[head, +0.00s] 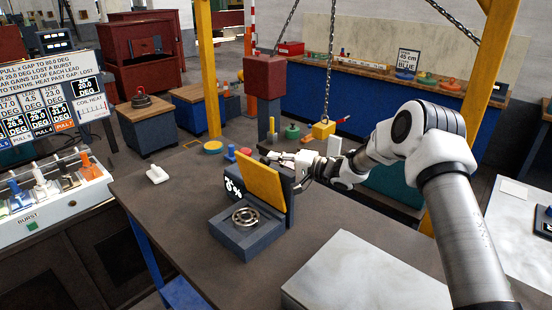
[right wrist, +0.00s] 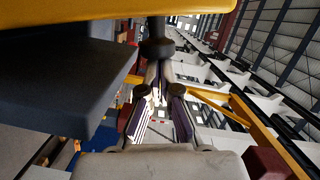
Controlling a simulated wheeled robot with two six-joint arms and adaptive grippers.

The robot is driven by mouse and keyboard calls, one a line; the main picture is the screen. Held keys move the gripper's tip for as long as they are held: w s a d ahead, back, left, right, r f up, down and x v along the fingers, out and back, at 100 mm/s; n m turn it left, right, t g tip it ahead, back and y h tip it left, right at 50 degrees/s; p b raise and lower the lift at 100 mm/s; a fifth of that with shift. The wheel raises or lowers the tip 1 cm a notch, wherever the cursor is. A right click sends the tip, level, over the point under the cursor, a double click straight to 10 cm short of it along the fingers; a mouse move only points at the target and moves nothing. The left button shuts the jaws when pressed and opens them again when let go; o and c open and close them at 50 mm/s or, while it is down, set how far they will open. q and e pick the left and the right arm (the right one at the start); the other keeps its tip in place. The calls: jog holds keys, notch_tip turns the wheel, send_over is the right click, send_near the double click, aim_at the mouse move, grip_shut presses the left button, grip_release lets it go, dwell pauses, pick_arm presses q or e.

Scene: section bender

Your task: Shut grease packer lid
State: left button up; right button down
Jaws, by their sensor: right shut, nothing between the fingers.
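The grease packer (head: 232,238) is a dark grey box on the brown table, with a metal bearing ring (head: 245,216) lying in it. Its lid (head: 262,180) stands up, open, with a yellow inner face. My right gripper (head: 278,156) is at the far side of the raised lid, near its upper edge, and is shut and empty. I cannot tell whether it touches the lid. In the right wrist view, the shut fingers (right wrist: 158,95) show beside a dark grey block and a yellow surface (right wrist: 90,10) close above. My left gripper is out of view.
A pale slab (head: 365,275) lies at the table's front right. A small white object (head: 157,174) sits at its left back. A lever panel (head: 45,190) stands left. A chain with a yellow block (head: 323,130) hangs behind. The table left of the packer is mostly clear.

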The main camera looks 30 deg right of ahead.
jog(key=shift+s+a+r+n, duration=0.1)
jog(key=shift+s+a+n, duration=0.1)
jog(key=shift+a+n, duration=0.3)
jog(key=shift+s+a+r+n, duration=0.1)
jog(key=shift+s+a+n, duration=0.1)
jog(key=shift+a, duration=0.45)
jog(key=s+a+f+n+h+b, duration=0.2)
jog(key=s+a+f+n+b, duration=0.1)
jog(key=a, duration=0.6)
jog(key=shift+f+n+g+b, duration=0.3)
jog(key=shift+n+b, duration=0.25)
jog(key=shift+n, duration=0.65)
jog(key=shift+s+a, duration=0.15)
jog(key=shift+r, duration=0.1)
jog(key=v, duration=1.2)
